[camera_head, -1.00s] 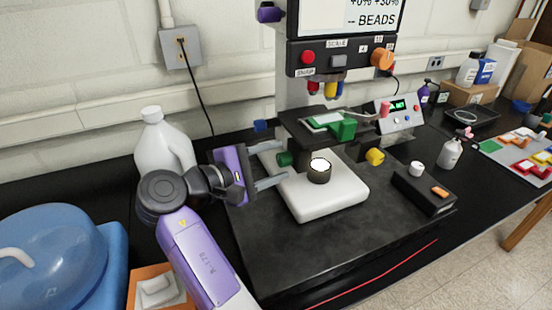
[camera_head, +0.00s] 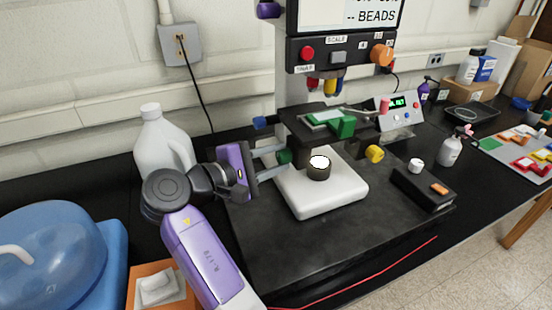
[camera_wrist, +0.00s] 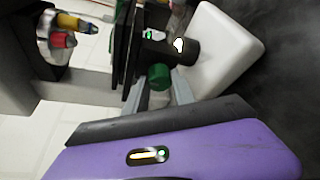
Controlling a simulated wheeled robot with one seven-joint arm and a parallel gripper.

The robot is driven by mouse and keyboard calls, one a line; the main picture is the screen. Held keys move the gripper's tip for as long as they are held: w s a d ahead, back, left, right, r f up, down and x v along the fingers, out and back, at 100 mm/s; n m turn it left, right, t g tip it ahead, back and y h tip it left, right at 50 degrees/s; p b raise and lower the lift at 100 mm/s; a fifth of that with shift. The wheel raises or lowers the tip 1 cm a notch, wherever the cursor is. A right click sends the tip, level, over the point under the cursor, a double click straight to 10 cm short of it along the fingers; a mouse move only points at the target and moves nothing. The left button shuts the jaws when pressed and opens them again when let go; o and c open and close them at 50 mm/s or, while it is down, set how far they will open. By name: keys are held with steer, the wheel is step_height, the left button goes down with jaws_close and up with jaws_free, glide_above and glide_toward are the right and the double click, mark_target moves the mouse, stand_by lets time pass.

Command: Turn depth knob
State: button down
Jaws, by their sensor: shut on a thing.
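A microscope (camera_head: 325,118) with a dark stage stands on a white base (camera_head: 335,197). A green knob (camera_head: 285,157) sticks out on the left side below its stage. My gripper (camera_head: 278,156) reaches it from the left and is shut on it. In the wrist view the green knob (camera_wrist: 158,76) sits at the tips of my gripper's grey fingers (camera_wrist: 162,90). A yellow knob (camera_head: 375,154) is on the right side, and a blue knob (camera_head: 260,123) is at the back left. I see no label naming the depth knob.
A white jug (camera_head: 163,148) stands behind my arm. A lit round lamp (camera_head: 319,170) sits on the microscope base. A black box (camera_head: 424,190) and a grey display unit (camera_head: 400,108) stand to the right. The dark mat in front is clear.

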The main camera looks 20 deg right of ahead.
steer(key=m+b, duration=0.1)
steer(key=m+t+h+b, duration=0.1)
steer(key=shift+f+m, duration=0.3)
steer(key=m+h+b, duration=0.1)
steer(key=m+b, duration=0.1)
steer(key=b, duration=0.1)
steer(key=shift+s+m+b, duration=0.1)
steer(key=shift+m+b, duration=0.25)
steer(key=shift+m, duration=0.05)
steer(key=shift+r, duration=0.1)
steer(key=c, duration=1.1)
jaws_free()
steer(key=shift+o, duration=0.2)
steer(key=shift+r, duration=0.2)
